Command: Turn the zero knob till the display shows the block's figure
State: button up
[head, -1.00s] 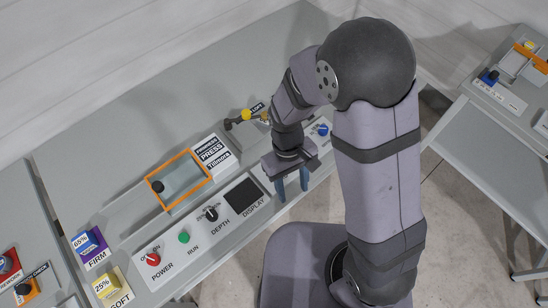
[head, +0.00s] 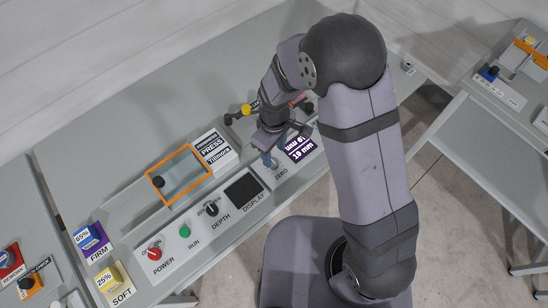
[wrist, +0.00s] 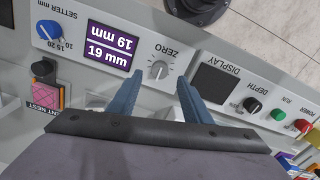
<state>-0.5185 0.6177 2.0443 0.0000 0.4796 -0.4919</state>
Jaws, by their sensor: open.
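The zero knob (wrist: 159,69) is a small silver-grey dial beside the ZERO label in the wrist view. A purple plate (wrist: 108,45) beside the knob reads 19 mm, printed twice, once upside down.
On the console are a blue setter knob (wrist: 47,30), a black depth knob (wrist: 251,104), a green run button (head: 184,231) and a red power knob (head: 154,254). A pink and orange piece (wrist: 48,95) sits by the nest label. An orange frame (head: 178,176) lies behind the panel.

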aim_at(274, 162)
jog(key=shift+f+p, duration=0.7)
jog(key=shift+f, duration=2)
jog(key=c, duration=1.1)
jog(key=shift+m, duration=0.4)
jog(key=shift+o, duration=0.2)
jog(key=shift+m+b, duration=0.7)
jog(key=shift+m, duration=1.8)
